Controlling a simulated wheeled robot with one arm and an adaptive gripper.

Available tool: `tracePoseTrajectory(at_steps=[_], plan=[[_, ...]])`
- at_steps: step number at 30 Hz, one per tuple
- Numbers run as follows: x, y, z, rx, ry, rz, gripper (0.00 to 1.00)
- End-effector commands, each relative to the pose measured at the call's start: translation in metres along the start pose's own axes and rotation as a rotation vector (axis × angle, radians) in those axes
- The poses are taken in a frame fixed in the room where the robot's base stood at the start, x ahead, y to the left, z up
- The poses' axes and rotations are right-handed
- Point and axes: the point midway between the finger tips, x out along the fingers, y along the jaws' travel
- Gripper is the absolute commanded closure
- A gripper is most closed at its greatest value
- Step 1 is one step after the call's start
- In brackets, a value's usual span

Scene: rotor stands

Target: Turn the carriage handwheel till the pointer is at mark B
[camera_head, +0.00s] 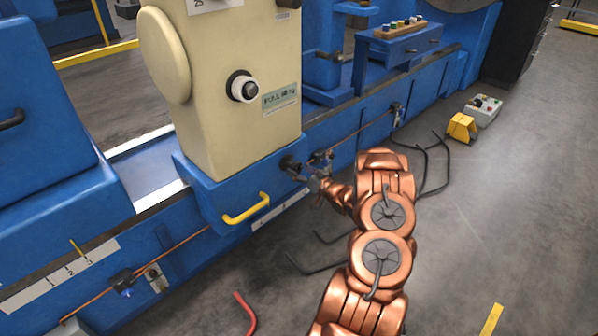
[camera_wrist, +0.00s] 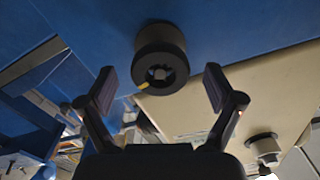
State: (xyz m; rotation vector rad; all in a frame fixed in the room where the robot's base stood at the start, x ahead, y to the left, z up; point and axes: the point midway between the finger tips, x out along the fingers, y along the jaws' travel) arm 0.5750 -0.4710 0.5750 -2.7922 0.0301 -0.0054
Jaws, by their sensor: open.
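A small black round handwheel (camera_head: 290,164) sits on the front of the blue carriage (camera_head: 205,197) under the beige housing. In the wrist view the handwheel (camera_wrist: 161,68) shows end-on, with a yellow mark on its rim. My gripper (camera_head: 308,177) is open close in front of it. In the wrist view the fingers stand apart on either side of the handwheel, with visible gaps. A white scale strip (camera_head: 281,209) with small marks lies below the carriage's right part. I cannot read its letters or make out a pointer on it.
A yellow bar handle (camera_head: 246,208) sticks out of the carriage front left of my gripper. A second scale (camera_head: 60,274) with a yellow pointer (camera_head: 77,248) is at the far left. Black hoses (camera_head: 436,165), a yellow pedal (camera_head: 462,127) and a control box (camera_head: 483,110) lie on the right floor.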

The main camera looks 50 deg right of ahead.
Motion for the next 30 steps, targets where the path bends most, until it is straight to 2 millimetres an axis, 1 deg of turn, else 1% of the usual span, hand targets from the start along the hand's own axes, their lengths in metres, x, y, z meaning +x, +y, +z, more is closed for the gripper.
tracePoseTrajectory(at_steps=[10, 14, 22, 30], plan=[[-0.002, 0.0, 0.0, 0.0, 0.0, 0.0, 0.06], [-0.01, 0.001, 0.001, 0.001, 0.0, 0.002, 0.06], [-0.033, 0.001, 0.0, -0.002, 0.002, 0.0, 0.06], [-0.035, 0.0, 0.0, -0.001, 0.0, -0.001, 0.06]])
